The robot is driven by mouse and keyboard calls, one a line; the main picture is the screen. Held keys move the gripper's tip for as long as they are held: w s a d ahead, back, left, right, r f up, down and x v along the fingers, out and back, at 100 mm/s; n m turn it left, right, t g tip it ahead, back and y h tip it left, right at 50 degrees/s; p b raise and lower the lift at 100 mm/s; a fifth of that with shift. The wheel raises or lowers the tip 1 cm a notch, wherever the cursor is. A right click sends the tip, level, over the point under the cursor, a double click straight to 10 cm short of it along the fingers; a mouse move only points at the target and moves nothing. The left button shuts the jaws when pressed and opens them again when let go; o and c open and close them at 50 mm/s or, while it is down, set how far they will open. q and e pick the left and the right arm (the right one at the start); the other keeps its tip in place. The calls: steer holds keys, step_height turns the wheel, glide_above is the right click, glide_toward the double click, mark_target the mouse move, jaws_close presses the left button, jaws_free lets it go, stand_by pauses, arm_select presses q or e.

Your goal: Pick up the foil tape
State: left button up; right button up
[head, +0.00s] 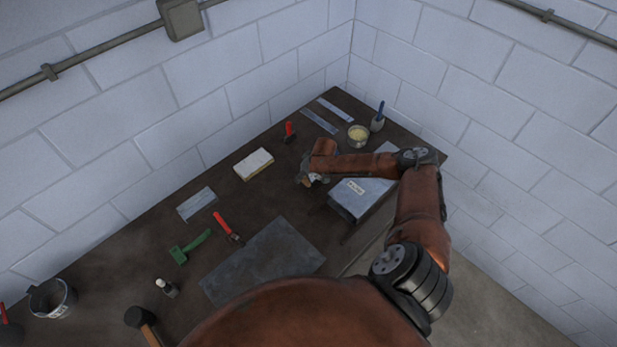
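My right gripper (306,181) is low over the dark workbench (150,245), left of a grey metal duct piece (350,207) with a pale label. A small light patch shows at the gripper's fingers. I cannot tell whether it is the foil tape or part of the gripper, or whether the fingers are open or shut. I cannot make out the foil tape clearly anywhere else. A round tin (358,136) with pale yellow contents stands behind the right arm. My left gripper is not in view.
A white-topped block (254,163) and a red-handled tool (289,131) lie near the gripper. Metal strips (319,122), red-handled snips (227,228), a green tool (190,246), a bottle (166,288), a mallet (140,317) and a bucket (52,298) are spread about. Walls border the bench.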

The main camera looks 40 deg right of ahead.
steer(key=c, duration=1.2)
steer(key=shift+d+r, duration=0.1)
steer(key=shift+r, duration=0.45)
steer(key=s+a+r+b, duration=0.2)
steer(key=s+a+r, duration=0.6)
steer(key=s+r, duration=0.3)
steer(key=shift+s+r+b, duration=0.25)
steer(key=shift+r+b, duration=0.1)
steer(key=shift+r, duration=0.15)
